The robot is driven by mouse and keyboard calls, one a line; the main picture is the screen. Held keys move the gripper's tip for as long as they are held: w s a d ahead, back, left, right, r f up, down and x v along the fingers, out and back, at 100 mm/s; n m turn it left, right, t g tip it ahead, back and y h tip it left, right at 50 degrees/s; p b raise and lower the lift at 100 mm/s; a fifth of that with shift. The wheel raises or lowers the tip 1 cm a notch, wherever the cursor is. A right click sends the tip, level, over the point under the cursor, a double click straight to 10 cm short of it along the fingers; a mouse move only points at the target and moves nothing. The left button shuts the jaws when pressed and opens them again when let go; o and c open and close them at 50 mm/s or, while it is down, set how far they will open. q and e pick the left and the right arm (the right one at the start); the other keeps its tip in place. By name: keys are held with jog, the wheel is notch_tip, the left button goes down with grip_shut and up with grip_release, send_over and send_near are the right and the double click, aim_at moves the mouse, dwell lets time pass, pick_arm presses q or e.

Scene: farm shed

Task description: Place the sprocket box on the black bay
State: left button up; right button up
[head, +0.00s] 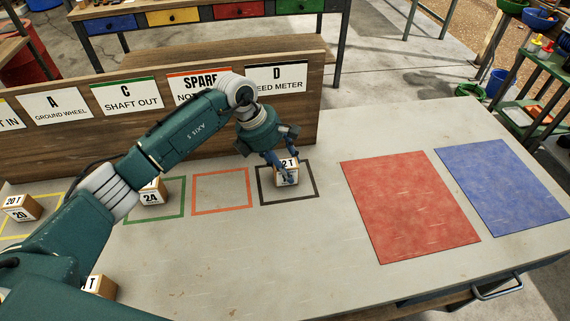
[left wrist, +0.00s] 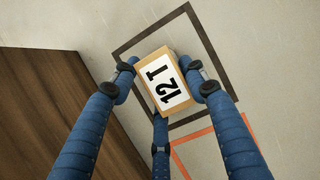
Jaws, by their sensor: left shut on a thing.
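The sprocket box (head: 291,181), a small tan box with a white label, is at the black bay (head: 290,201), a black square outline below the D sign. My right gripper is not in view.
The orange bay (head: 221,211) beside the black one is empty. A "24" box (head: 152,195) sits at the green bay, and a "20 T" box (head: 22,208) at the yellow one. The wooden sign board (head: 150,70) stands behind. Red (head: 408,205) and blue (head: 500,185) mats lie clear at right.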

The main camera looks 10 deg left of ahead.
pick_arm(q)
jog(key=shift+f, duration=0.15)
jog(key=o, duration=1.1)
jog(key=shift+c, duration=0.2)
jog(key=shift+o, duration=0.9)
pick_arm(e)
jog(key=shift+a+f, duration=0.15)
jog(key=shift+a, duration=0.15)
pick_arm(q)
jog(key=shift+r, duration=0.35)
jog(key=b+v, duration=0.2)
jog(key=v, duration=0.9)
jog(key=shift+a+r, duration=0.2)
jog(key=shift+r, duration=0.1)
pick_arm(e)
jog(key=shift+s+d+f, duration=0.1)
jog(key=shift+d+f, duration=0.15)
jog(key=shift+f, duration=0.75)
pick_arm(q)
jog(key=shift+s, duration=0.15)
